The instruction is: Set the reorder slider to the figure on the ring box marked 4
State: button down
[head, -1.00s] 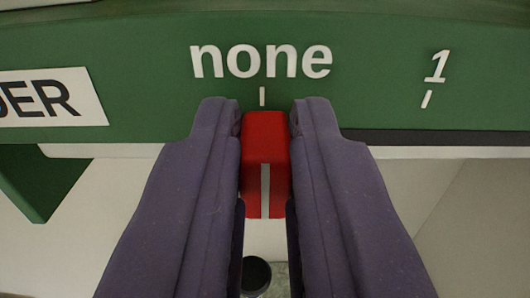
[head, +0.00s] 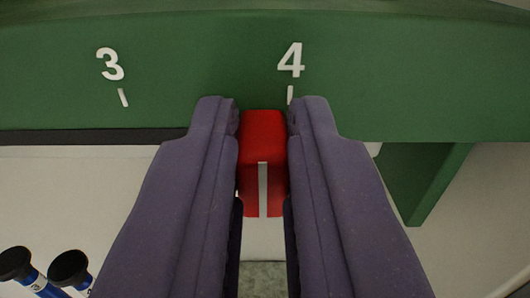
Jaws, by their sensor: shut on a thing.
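The red slider knob (head: 263,190), with a white line down its front, sits at the lower edge of the green scale board (head: 200,80). My gripper (head: 264,125) is shut on the knob, one purple finger on each side. The printed figure 4 (head: 291,60) and its white tick are above and slightly right of the knob. The knob's white line is a little left of that tick. The figure 3 (head: 110,64) and its tick are well to the left. The ring box is not in view.
Two blue rods with black ends (head: 70,267) show at the lower left, with small white labels. A green bracket (head: 428,180) hangs below the board on the right. A dark slot (head: 90,137) runs along the board's lower edge to the left.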

jog(key=shift+d, duration=0.6)
jog(key=c, duration=1.4)
grip_release()
jog(key=o, duration=0.3)
jog(key=shift+d, duration=0.3)
jog(key=shift+a, duration=0.15)
jog(key=s+b, duration=0.1)
jog(key=s, duration=0.6)
jog(key=shift+s, duration=0.4)
